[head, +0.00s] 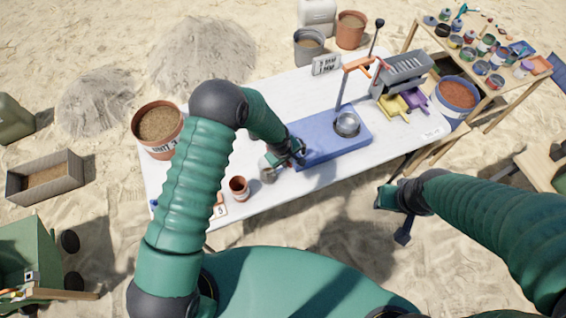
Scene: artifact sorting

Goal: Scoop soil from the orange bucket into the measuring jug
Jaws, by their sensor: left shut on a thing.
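The orange bucket (144,150) with a "UNIT 3" label stands at the table's left end, filled with brown soil (160,124). My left gripper (286,156) is over the middle of the table, to the right of the bucket. It is shut on a small greyish object (267,169), possibly a scoop; its shape and contents are unclear. A metal cup (347,123) stands on the blue base (318,148); I cannot tell whether it is the measuring jug. My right gripper (395,208) is off the table's front edge, and its jaw opening is unclear.
A small terracotta pot (239,187) stands near the front edge of the white table (262,105). A press-like device (401,75) with yellow and purple parts is at right. Behind it, a side table holds several paint pots (485,47). Buckets (309,46) stand beyond the table.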

